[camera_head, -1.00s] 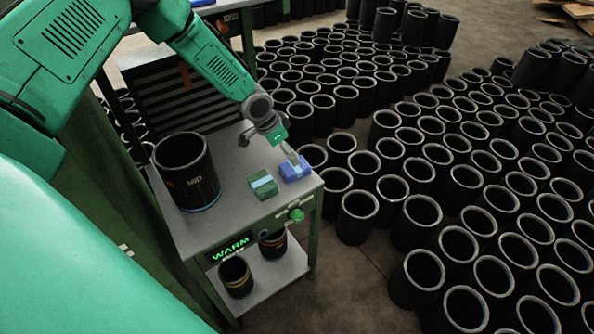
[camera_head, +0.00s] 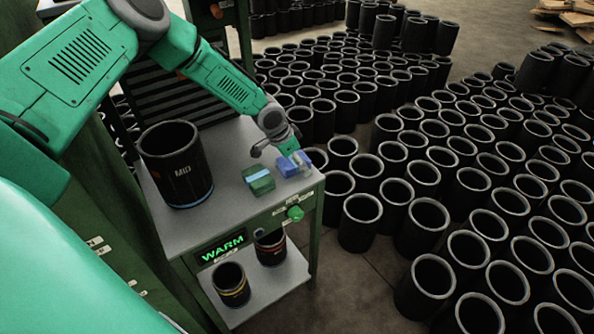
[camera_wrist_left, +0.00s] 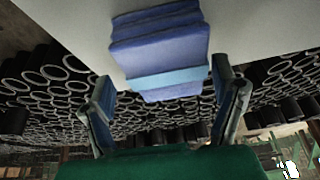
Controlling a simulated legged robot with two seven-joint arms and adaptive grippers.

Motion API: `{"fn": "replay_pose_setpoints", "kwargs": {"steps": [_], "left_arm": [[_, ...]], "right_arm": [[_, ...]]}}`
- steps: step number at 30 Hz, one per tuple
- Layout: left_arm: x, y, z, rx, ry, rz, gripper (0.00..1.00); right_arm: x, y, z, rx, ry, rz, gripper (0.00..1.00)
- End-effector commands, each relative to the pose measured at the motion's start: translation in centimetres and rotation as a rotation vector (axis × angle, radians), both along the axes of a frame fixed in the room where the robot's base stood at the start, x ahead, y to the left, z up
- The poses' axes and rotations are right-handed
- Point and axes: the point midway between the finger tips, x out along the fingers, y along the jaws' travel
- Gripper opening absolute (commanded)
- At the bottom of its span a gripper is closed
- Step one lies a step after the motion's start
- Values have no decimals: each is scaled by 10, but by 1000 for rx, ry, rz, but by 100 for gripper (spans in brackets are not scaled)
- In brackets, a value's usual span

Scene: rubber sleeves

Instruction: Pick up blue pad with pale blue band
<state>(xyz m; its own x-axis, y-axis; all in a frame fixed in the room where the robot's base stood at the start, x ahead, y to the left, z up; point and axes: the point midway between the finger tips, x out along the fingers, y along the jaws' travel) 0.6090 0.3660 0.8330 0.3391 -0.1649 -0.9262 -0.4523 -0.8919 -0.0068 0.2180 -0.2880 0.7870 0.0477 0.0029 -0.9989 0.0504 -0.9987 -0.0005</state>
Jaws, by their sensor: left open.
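The blue pad with a pale blue band (camera_head: 313,158) lies near the right corner of the grey cart top, partly hidden by my gripper in the head view. In the left wrist view the blue pad (camera_wrist_left: 160,50) looks like a folded stack with its pale blue band (camera_wrist_left: 168,79) across it. My left gripper (camera_head: 300,160) is over the pad. In the left wrist view its fingers (camera_wrist_left: 167,105) stand open, one on each side of the pad's near end, with gaps visible. My right gripper is not in view.
A green pad with a pale blue band (camera_head: 259,180) lies close to the left of the blue pad. A large black sleeve marked MID (camera_head: 178,170) stands on the cart top (camera_head: 222,205). Two smaller sleeves stand on the lower shelf (camera_head: 262,290). Many black sleeves crowd the floor.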

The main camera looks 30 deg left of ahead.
Motion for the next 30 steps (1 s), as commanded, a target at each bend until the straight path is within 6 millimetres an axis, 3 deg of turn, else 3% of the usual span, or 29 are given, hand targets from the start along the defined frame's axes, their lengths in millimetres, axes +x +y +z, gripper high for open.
{"fn": "replay_pose_setpoints", "kwargs": {"steps": [30], "left_arm": [[1,2,-6,-1,-1,2,80]], "right_arm": [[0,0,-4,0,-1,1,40]]}}
